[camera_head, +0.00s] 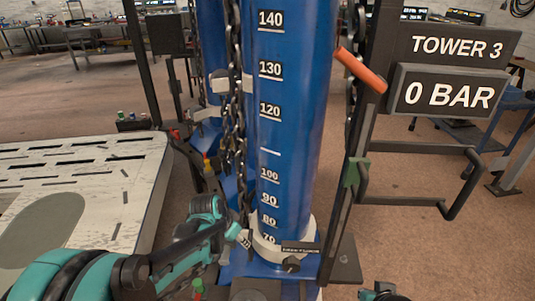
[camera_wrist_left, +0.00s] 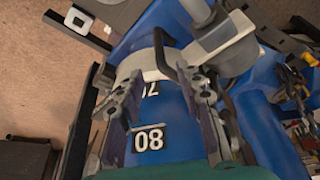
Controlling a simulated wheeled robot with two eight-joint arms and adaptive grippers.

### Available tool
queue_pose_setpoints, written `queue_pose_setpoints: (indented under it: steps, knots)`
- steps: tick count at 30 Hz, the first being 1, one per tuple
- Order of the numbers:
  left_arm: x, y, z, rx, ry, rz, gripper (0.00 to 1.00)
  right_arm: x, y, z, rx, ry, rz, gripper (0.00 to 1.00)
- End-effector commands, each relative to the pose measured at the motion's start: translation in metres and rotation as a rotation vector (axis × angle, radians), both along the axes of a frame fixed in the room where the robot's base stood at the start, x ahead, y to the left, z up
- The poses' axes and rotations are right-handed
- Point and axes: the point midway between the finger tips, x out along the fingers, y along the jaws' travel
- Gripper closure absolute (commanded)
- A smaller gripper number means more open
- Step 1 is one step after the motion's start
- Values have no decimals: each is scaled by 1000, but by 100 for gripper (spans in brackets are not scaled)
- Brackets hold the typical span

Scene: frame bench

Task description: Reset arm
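My left arm comes in from the lower left in the head view. Its gripper (camera_head: 243,237) is at the lower part of the blue tower (camera_head: 292,130), near the white collar (camera_head: 268,247). In the left wrist view the fingers of this gripper (camera_wrist_left: 166,84) are spread apart, with the blue surface and its 80 mark beyond them. A dark bent handle (camera_wrist_left: 162,50) shows between and beyond the fingertips; contact cannot be told. Nothing is seen held.
A chain (camera_head: 232,110) hangs along the tower's left side. A dark upright frame with an orange lever (camera_head: 361,69) and a "0 BAR" sign (camera_head: 448,92) stands right. A black bar handle (camera_head: 425,200) juts out there. A slotted pale table (camera_head: 95,165) is left.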

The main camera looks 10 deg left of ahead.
Motion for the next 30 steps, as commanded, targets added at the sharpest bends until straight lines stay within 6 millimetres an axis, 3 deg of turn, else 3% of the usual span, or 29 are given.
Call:
queue_pose_setpoints:
  steps: [4, 7, 12, 16, 24, 30]
  knots:
    - [-7, -1, 9, 2, -6, 19, 64, 0, 0, 0, 0, 0, 0, 100]
    - [-23, -2, 27, 4, -21, 69, 64, 0, 0, 0, 0, 0, 0, 100]
    - [-70, -2, 64, 4, -67, 203, 64, 0, 0, 0, 0, 0, 0, 100]
    - [-107, -1, 83, -6, -112, 306, 64, 0, 0, 0, 0, 0, 0, 100]
    - [-166, 3, 93, -43, -197, 470, 64, 0, 0, 0, 0, 0, 0, 100]
    - [-179, 5, 92, -58, -222, 514, 64, 0, 0, 0, 0, 0, 0, 100]
